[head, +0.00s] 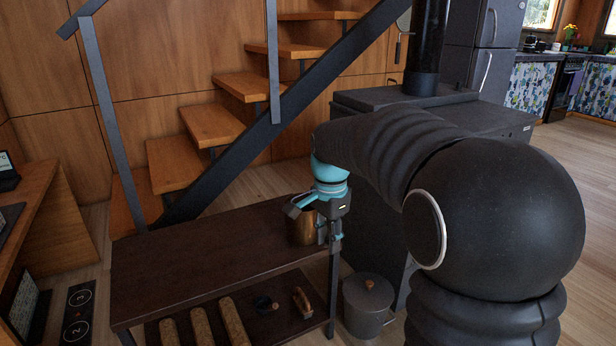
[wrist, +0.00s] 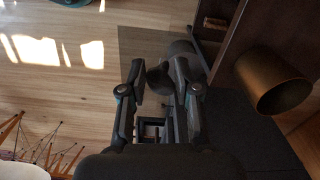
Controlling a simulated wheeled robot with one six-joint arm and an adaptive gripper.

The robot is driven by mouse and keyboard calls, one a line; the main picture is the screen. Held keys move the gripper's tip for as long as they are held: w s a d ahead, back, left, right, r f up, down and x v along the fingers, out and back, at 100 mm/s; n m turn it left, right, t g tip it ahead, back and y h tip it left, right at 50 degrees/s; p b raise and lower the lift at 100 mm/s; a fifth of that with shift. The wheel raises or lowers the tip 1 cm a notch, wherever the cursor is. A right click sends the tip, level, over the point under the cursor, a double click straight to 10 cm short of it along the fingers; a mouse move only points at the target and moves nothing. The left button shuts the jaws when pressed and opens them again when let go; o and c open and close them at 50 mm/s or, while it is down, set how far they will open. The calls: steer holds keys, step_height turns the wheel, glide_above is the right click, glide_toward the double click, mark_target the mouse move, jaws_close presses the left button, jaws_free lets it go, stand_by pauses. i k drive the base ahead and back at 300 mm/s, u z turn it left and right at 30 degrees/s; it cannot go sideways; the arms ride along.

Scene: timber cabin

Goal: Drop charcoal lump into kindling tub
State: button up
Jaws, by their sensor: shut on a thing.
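A brass-coloured open tub (head: 301,229), the likely kindling tub, stands upright on the dark bench (head: 205,248) near its right end. It also shows in the wrist view (wrist: 272,84), to the right of my gripper. My gripper (head: 326,224) is beside the tub at the bench's right end and partly covers it in the head view. In the wrist view my gripper (wrist: 160,76) is shut on a dark lump, the charcoal lump (wrist: 157,77), held apart from the tub. The lump cannot be made out in the head view. The tub's inside is mostly hidden.
A lidded grey pot (head: 366,302) stands on the floor by the bench's right end. Several logs (head: 232,320) lie on the lower shelf. The black stove (head: 385,98) stands behind my arm, and stairs (head: 205,125) rise behind the bench. The bench top left of the tub is clear.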

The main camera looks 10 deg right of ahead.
mark_target(302, 237)
steer(key=i, duration=0.9)
steer(key=u, duration=0.05)
